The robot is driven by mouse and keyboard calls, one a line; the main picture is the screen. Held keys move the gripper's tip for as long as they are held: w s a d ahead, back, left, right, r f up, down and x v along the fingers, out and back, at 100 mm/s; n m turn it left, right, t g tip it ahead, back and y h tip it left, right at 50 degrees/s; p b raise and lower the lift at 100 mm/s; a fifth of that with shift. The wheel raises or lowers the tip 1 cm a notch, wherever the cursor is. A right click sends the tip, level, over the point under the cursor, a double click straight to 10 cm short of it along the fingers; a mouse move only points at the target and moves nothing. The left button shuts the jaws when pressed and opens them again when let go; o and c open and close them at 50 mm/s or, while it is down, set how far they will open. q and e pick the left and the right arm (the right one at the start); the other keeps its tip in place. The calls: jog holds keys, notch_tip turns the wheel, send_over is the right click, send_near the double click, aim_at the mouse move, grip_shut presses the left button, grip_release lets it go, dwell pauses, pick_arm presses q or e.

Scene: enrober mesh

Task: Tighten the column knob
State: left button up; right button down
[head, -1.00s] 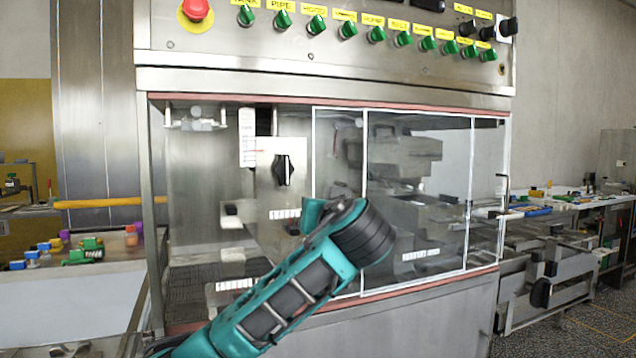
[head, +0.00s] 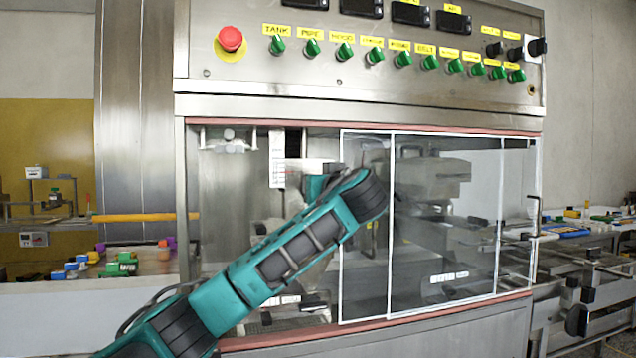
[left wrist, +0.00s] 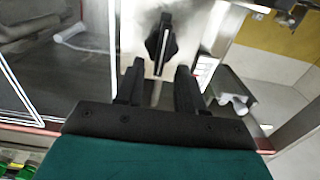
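The column knob (left wrist: 160,45) is black with a white line. In the left wrist view it is on a pale metal column face, just beyond my fingertips. My left gripper (left wrist: 157,76) is open, its two black fingers apart and nothing between them. The knob is roughly in line with the gap, and the fingers appear short of it. In the head view my left arm reaches into the open left part of the machine's enclosure. It hides the knob and my fingertips; the column's pale top (head: 306,164) shows above it. My right gripper is in neither view.
Clear sliding panels with white edges (head: 390,250) cover the right part of the enclosure, close beside my arm. A white scale strip (head: 277,160) hangs left of the column. Above is a control panel (head: 350,75) with green switches and a red stop button (head: 230,39).

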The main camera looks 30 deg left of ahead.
pick_arm(q)
jog(key=shift+x, duration=0.9)
grip_shut()
